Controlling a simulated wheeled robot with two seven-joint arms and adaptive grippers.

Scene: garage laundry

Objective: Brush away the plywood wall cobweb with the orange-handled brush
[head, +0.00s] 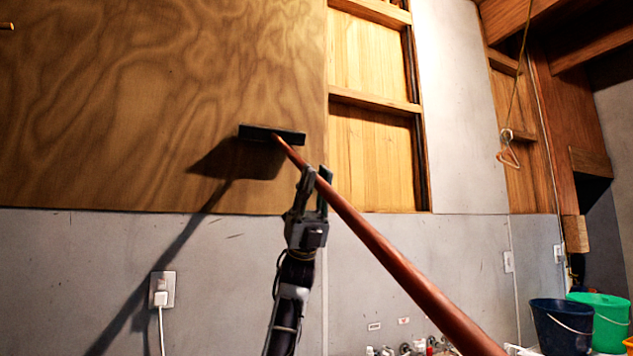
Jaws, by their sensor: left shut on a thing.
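The orange-handled brush (400,268) runs from the lower right up to its dark, flat head (272,134). The head is at the lower right part of the plywood wall (120,90), with a shadow to its lower left. I cannot tell whether it touches the plywood. My left gripper (317,180) is shut on the handle a little below the head. No cobweb can be made out on the plywood; the head may hide part of it. My right gripper is not in view.
An orange hanger (508,150) hangs on a cord. A socket with a plug (161,290) is on the grey lower wall. A dark blue bucket (560,328) and a green bucket (604,322) stand lower right, near small clutter.

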